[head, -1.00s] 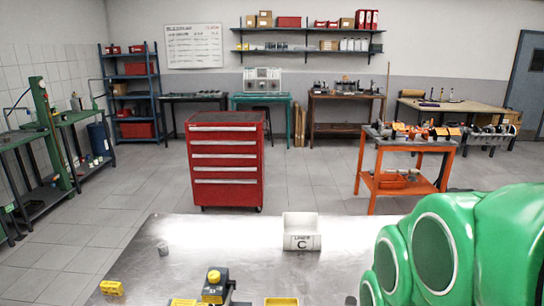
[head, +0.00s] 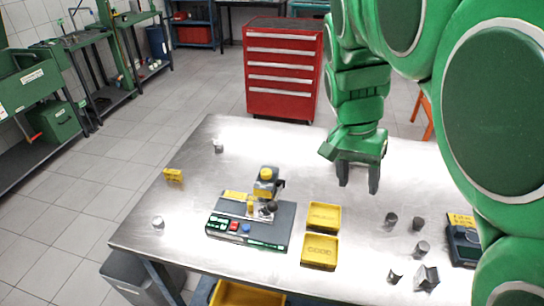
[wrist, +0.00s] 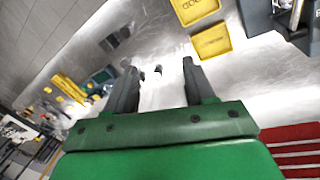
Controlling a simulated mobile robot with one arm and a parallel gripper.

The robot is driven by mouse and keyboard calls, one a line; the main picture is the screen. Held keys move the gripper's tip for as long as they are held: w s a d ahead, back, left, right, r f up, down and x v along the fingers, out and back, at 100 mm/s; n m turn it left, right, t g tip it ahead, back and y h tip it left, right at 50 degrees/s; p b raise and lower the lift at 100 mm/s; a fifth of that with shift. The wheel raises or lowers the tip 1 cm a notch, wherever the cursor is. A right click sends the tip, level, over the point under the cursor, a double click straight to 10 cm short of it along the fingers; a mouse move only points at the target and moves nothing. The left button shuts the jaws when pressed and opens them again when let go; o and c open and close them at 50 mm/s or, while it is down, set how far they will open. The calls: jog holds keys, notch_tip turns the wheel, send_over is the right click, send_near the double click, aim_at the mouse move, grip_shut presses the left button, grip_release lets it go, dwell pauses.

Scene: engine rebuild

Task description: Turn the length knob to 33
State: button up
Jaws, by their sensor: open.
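A bench device with a dark grey base (head: 275,232) stands on the steel table. A yellow knob (head: 266,174) tops its upright head, and its front has a green display (head: 218,222) with red and blue buttons. I cannot read a number or tell which part is the length knob. My gripper (head: 358,178) is open and empty, above the table to the right of the device and apart from it. In the wrist view its two fingers (wrist: 160,82) are spread with bare table beyond; part of a dark device (wrist: 258,16) shows at the upper right.
Two yellow trays (head: 323,206) lie right of the device. Several grey cylinders and metal parts (head: 421,248) stand farther right, near a second dark device (head: 463,242) partly hidden by my arm. A small yellow block (head: 173,174) lies left. A red cabinet (head: 284,70) stands behind the table.

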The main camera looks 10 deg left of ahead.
jog(key=w+a+y, duration=0.1)
jog(key=w+a, duration=0.4)
jog(key=a, duration=0.6)
jog(key=y, duration=0.1)
send_over(266, 171)
jog(key=shift+r+t, duration=0.2)
jog(key=shift+t, duration=0.1)
jog(key=shift+f, duration=3.9)
grip_shut()
